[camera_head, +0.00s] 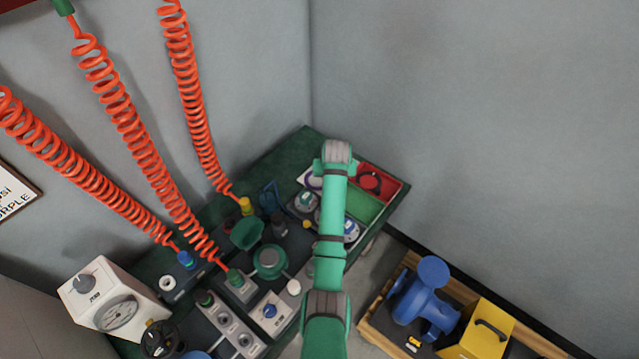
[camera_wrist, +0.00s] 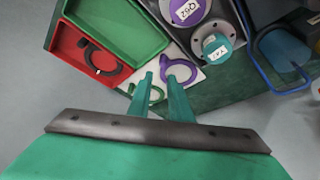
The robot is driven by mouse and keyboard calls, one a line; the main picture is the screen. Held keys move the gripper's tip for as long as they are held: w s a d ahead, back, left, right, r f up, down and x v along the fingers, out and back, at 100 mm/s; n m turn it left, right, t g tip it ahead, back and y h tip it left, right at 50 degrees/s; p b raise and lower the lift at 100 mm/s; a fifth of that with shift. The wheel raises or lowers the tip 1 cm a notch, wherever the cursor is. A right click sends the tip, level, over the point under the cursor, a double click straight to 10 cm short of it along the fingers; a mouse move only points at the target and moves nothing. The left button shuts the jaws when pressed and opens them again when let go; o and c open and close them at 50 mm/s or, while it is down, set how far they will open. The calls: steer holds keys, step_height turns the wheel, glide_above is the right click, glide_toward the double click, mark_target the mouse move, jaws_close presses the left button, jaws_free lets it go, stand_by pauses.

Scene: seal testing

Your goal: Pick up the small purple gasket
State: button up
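A purple gasket (camera_wrist: 181,69), a ring with a small tab, lies flat on a light surface just beyond my gripper's right fingertip in the wrist view. My gripper (camera_wrist: 160,77) is open, with a narrow gap between its fingers and nothing visibly held. The right finger overlaps the lower left of the purple ring; I cannot tell whether they touch. A green gasket (camera_wrist: 156,95) shows partly behind and between the fingers. In the head view, part of the purple gasket (camera_head: 313,183) shows left of my arm, which hides the fingertips.
A red tray (camera_wrist: 68,75) holds a black gasket (camera_wrist: 95,56). A green tray (camera_wrist: 147,49) stands beside it. Purple (camera_wrist: 178,20) and teal (camera_wrist: 217,49) labelled flanges stand close beyond the purple gasket. A blue-framed part (camera_wrist: 262,75) lies to the right.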

steer(key=shift+a+x, duration=0.15)
steer(key=shift+x, duration=2.5)
steer(key=shift+a+x, duration=0.15)
steer(key=shift+x, duration=2.5)
steer(key=shift+w+r, duration=0.15)
steer(key=shift+c, duration=0.5)
jaws_close()
